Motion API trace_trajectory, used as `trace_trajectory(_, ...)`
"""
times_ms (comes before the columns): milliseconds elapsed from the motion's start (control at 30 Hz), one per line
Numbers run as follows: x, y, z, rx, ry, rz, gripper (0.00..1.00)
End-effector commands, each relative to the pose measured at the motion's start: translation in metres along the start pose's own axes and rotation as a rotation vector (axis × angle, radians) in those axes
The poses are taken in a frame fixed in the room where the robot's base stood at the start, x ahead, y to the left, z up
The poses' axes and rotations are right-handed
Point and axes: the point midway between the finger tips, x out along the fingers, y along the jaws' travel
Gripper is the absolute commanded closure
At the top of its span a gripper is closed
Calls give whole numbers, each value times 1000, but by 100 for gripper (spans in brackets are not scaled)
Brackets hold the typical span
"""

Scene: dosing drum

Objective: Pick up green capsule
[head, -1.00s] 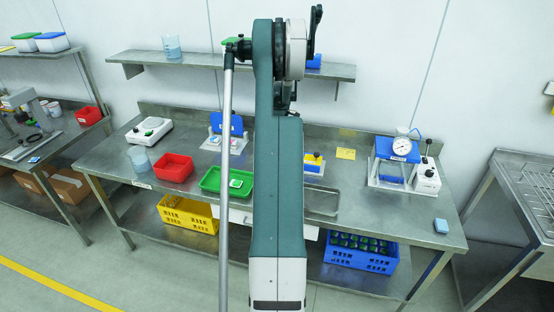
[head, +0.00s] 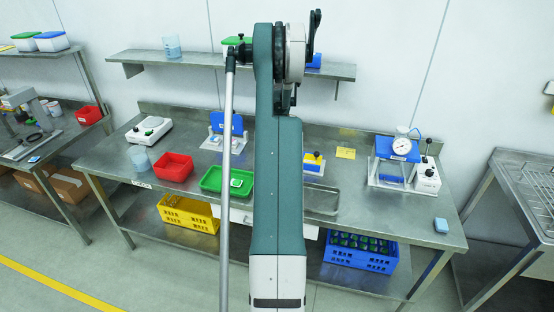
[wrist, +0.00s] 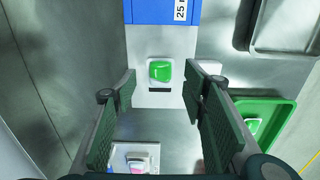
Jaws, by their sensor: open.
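In the wrist view a green capsule (wrist: 160,70), a rounded bright green block, sits on a white plate (wrist: 150,98) in front of a blue block with a "25" label. My gripper (wrist: 160,79) is open, with one finger at the left and one at the right of the picture. The capsule shows in the gap between the fingertips, apart from both. How far it lies beyond the tips is hard to tell. In the head view my arm hides the gripper, and I cannot make out the capsule.
A green tray (wrist: 284,106) with a pale-and-green item lies right of my gripper, below a metal tray (wrist: 285,48). A white fixture (wrist: 118,158) with a pink-and-white piece is at the bottom. In the head view a red bin (head: 173,167) and a gauge device (head: 399,148) stand apart.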

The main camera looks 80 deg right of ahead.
Motion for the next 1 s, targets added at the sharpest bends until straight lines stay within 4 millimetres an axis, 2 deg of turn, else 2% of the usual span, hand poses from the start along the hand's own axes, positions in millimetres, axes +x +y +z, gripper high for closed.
trace_trajectory(167,10,0,1,0,0,0,57)
trace_trajectory(533,47,-1,4,0,0,0,57)
trace_trajectory(1000,51,-1,4,0,0,0,57)
